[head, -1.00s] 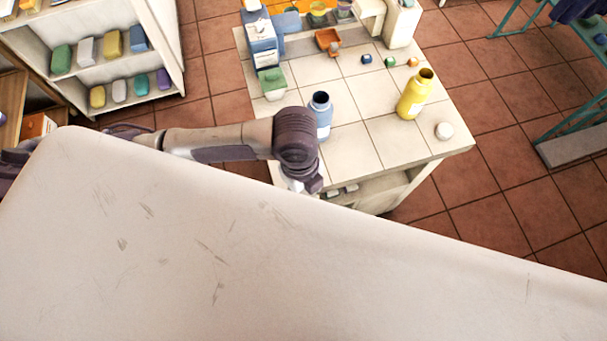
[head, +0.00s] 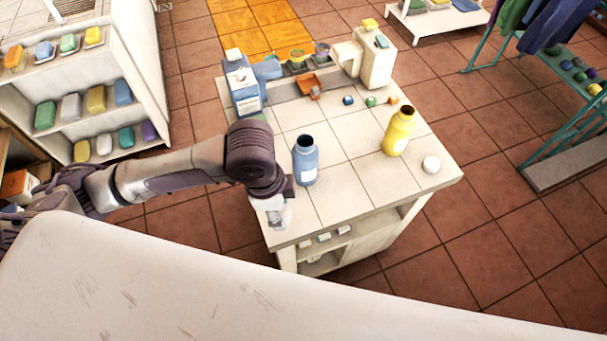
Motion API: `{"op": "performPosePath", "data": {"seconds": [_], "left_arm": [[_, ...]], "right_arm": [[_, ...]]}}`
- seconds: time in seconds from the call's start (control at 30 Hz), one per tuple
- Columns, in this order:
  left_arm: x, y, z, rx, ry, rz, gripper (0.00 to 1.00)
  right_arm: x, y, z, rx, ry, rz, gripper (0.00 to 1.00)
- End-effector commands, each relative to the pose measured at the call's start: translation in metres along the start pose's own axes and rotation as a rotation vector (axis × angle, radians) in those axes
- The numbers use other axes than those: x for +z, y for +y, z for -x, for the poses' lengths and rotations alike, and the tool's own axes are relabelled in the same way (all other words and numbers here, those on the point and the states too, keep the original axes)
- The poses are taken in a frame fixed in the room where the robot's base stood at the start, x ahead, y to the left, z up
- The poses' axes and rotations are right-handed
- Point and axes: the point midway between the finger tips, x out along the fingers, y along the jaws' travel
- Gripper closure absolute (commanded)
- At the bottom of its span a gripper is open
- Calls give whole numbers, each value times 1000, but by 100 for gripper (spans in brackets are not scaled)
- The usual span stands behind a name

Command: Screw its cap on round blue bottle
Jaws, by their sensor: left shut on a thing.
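The round blue bottle (head: 306,164) stands upright on the white tiled table, with a dark open mouth and a pale label. No cap is on it. My left gripper (head: 276,212) is at the table's front left edge, to the lower left of the bottle and seemingly apart from it. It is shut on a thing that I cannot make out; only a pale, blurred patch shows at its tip. A small blue piece (head: 348,99) lies towards the back of the table; I cannot tell whether it is a cap. My right gripper is not in view.
The middle front tiles are clear.

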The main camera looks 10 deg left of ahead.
Motion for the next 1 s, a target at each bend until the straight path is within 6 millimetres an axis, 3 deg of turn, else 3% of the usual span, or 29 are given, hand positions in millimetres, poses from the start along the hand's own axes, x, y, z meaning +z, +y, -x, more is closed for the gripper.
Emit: {"op": "performPosePath", "data": {"seconds": [0.1, 0.3, 0.5, 0.7, 1.0], "left_arm": [[14, -21, 17, -50, 1, 346, 62], [34, -43, 50, -114, 3, 882, 62], [47, -52, 72, -151, 0, 1225, 62], [51, -54, 79, -162, -2, 1337, 62], [51, -54, 79, -161, -2, 1338, 62]], "right_arm": [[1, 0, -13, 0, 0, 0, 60], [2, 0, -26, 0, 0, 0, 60], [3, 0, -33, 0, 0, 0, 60], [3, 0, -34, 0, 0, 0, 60], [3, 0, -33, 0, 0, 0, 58]]}}
